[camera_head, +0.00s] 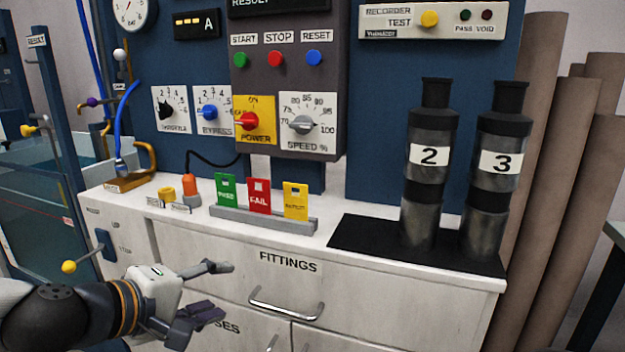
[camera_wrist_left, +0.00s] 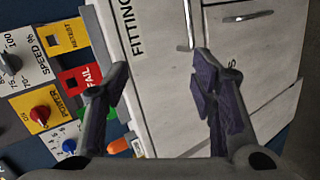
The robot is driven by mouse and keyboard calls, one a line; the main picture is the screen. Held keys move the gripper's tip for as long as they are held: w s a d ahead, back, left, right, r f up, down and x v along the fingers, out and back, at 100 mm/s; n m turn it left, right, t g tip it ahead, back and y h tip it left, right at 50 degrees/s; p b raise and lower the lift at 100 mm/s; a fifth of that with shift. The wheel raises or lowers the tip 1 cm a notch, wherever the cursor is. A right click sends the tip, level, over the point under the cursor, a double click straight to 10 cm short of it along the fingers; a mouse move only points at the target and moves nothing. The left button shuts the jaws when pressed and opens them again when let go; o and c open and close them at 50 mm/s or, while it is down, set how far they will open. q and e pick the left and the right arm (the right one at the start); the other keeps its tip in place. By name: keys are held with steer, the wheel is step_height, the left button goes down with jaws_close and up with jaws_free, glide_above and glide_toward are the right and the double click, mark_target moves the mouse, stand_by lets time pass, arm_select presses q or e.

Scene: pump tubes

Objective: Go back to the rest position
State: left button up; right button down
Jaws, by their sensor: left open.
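My left gripper (camera_head: 215,290) is in front of the white cabinet (camera_head: 375,290), below the edge of its top and left of the drawer handle (camera_head: 287,305). Its two fingers are apart with nothing between them. In the left wrist view the open fingers (camera_wrist_left: 160,90) face the cabinet front, with the FITTINGS label (camera_wrist_left: 130,25) beyond them. My right gripper is in neither view.
On the cabinet top stand green, red (camera_head: 259,195) and yellow cards in a grey holder (camera_head: 262,220), an orange-tipped plug (camera_head: 190,188), and black cylinders 2 (camera_head: 430,180) and 3 (camera_head: 494,185) on a black mat (camera_head: 370,245). A blue control panel (camera_head: 385,120) rises behind.

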arm_select(q)
steer(key=s+d+f+m+g+y+p, duration=0.2)
steer(key=s+f+m+g+p, duration=0.3)
steer(key=s+f, duration=1.3)
steer(key=s+a+f+m+g+y, duration=0.1)
steer(key=s+a+g, duration=0.1)
steer(key=s, duration=0.7)
steer(key=s+a+f+m+g+y+p, duration=0.1)
steer(key=s+a+m+g, duration=0.1)
steer(key=s, duration=0.8)
steer(key=s+a+f+m+g+y, duration=0.1)
steer(key=s+a+g, duration=0.3)
steer(key=s, duration=0.6)
steer(key=shift+a+m+y, duration=0.5)
steer(key=shift+m, duration=0.2)
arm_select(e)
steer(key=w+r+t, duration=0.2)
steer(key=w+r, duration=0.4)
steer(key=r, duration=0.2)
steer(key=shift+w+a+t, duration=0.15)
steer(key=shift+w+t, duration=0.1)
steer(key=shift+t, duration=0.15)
